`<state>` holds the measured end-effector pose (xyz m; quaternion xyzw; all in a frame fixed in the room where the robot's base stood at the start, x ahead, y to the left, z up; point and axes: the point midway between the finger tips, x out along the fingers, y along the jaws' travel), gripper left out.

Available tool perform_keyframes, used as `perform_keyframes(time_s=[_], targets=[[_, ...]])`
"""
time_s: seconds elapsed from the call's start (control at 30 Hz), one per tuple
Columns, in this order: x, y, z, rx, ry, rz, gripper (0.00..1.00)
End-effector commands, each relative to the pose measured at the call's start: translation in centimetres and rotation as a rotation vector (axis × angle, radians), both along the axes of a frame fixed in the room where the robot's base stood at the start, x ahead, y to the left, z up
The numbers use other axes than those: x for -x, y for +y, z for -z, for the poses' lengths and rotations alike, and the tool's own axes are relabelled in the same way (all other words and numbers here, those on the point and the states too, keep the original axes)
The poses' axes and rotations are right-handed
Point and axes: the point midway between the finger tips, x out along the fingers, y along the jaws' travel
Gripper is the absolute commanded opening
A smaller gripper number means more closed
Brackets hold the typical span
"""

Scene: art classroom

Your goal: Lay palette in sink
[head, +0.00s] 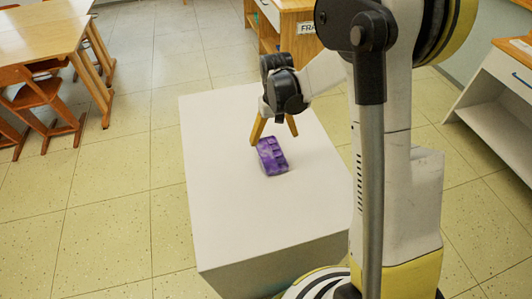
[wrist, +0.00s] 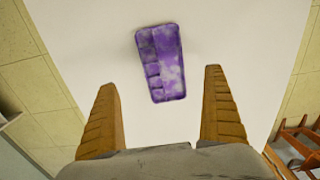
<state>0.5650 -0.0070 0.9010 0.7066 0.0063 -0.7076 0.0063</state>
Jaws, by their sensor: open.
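The palette (head: 272,156) is a small purple, paint-stained tray with a row of wells along one side. It lies on the white top of a block-shaped table. In the wrist view the palette (wrist: 161,62) lies beyond my fingertips, roughly centred between them. My gripper (head: 272,136) is open and empty, with its two tan fingers spread above the table at the palette's far side. In the wrist view my gripper (wrist: 160,80) shows both fingers apart, with nothing between them. I see no sink in either view.
The white table (head: 225,215) is otherwise bare. Wooden desks (head: 40,35) and chairs (head: 40,95) stand at the left. A wooden cabinet (head: 290,22) is at the back, and a white shelf unit (head: 500,80) is at the right. Tiled floor (head: 110,220) is clear left of the table.

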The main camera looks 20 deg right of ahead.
Motion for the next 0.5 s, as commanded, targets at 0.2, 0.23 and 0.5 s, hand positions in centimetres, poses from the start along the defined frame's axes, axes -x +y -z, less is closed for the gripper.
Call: perform_keyframes(time_s=[0.2, 0.23, 0.5], targets=[[-0.1, 0.1, 3.8, 0.0, -0.001, 0.0, 0.99], [-0.1, 0.1, 4.0, 0.0, -0.001, 0.0, 0.99], [-0.8, 0.6, 7.2, 0.0, -0.002, -0.001, 0.99]])
